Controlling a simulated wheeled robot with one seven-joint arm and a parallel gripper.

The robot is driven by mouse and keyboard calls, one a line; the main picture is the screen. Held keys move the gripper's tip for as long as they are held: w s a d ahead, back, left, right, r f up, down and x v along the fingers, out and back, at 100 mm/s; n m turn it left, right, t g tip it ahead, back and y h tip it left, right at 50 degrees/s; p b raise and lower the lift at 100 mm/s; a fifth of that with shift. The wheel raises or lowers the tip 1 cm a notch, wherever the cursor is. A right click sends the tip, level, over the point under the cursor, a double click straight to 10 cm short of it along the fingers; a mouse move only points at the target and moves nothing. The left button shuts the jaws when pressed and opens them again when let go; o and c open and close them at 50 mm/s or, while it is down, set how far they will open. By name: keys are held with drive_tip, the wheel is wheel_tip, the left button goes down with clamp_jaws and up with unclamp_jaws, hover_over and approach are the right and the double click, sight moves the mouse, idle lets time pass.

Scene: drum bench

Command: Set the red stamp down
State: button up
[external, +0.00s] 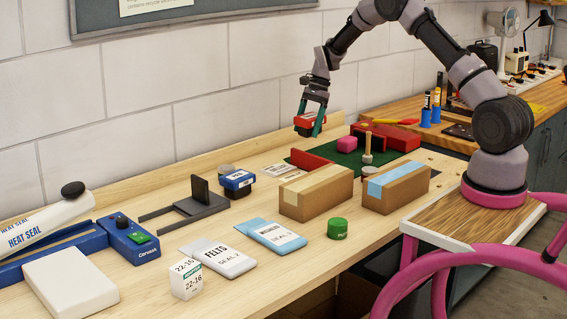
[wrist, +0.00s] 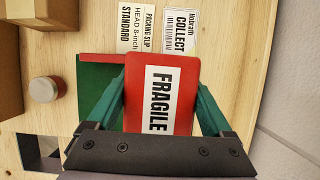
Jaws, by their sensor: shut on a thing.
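The red stamp (wrist: 136,75) has a white label reading FRAGILE on its top in the wrist view. My gripper (wrist: 160,100) is shut on it, with a green finger on either side. In the external view my gripper (external: 310,117) holds the red stamp (external: 304,127) in the air, above the back of the bench near the wall. The underside of the stamp is hidden.
Two cardboard boxes (external: 316,193) (external: 396,187) stand in front of the mat. A blue stamp (external: 238,180) stands to the left beside a dark metal stand (external: 190,205). Paper labels (wrist: 181,32) lie on the bare wood near the mat. The wall rises close behind.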

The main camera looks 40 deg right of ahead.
drive_tip(key=d, duration=0.5)
drive_tip(key=shift+s+d+f, duration=0.1)
drive_tip(key=shift+s+f, duration=0.1)
drive_tip(key=shift+s, duration=0.2)
wheel_tip(320, 180, down, 5)
drive_tip(key=shift+f, duration=2.2)
drive_tip(key=o, duration=1.4)
drive_tip(key=shift+f, duration=0.15)
drive_tip(key=shift+c, duration=0.2)
